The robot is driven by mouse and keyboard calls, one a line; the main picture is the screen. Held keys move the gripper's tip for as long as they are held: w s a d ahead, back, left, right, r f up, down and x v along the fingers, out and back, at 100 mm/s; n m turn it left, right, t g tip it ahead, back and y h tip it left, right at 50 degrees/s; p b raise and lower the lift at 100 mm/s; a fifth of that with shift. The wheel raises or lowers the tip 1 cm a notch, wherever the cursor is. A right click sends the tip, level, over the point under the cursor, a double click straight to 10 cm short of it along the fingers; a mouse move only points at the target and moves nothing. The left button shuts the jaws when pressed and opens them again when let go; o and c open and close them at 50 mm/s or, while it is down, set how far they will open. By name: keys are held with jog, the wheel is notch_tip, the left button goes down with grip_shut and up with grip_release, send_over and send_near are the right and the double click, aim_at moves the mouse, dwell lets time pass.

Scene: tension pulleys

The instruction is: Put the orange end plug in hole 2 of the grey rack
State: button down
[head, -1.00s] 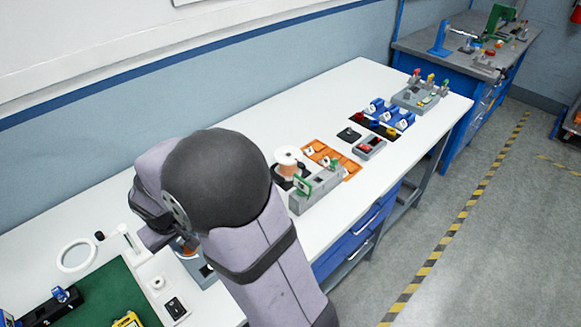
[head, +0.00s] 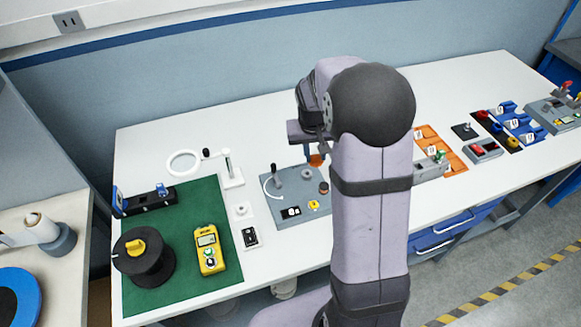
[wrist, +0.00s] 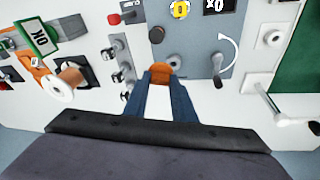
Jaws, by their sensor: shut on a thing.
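My gripper (wrist: 160,82) points down with its two dark blue fingers shut on an orange piece, which I take as the orange end plug (wrist: 162,68). The plug also shows in the head view (head: 316,160), under my gripper (head: 311,149). It appears held above the bench near the right back edge of a grey plate (head: 285,218). A narrow grey strip with several knobs or fittings (wrist: 117,60) lies left of the plug in the wrist view; I cannot tell whether it is the grey rack. No hole 2 can be read. My arm hides part of the bench in the head view.
The grey plate carries an upright dark post (head: 278,172), a yellow piece (head: 313,205) and dark knobs. A white stand (head: 230,175) and green mat (head: 175,225) lie left. Orange trays (head: 452,160) and blue holders (head: 520,125) lie right. Bench behind the plate is clear.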

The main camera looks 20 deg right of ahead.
jog(key=s+d+r+m+p, duration=0.1)
jog(key=s+d+r+m, duration=0.1)
jog(key=d, duration=1.4)
jog(key=s+d+r+m+p, duration=0.2)
jog(key=s+d, duration=0.4)
jog(key=d, duration=1)
jog(key=shift+s+m, duration=0.2)
jog(key=shift+m, duration=0.7)
jog(key=shift+f+b, duration=2.65)
jog(key=shift+f, duration=0.75)
jog(key=shift+f, duration=0.45)
jog(key=shift+f+b, duration=0.55)
jog(key=shift+f, duration=0.45)
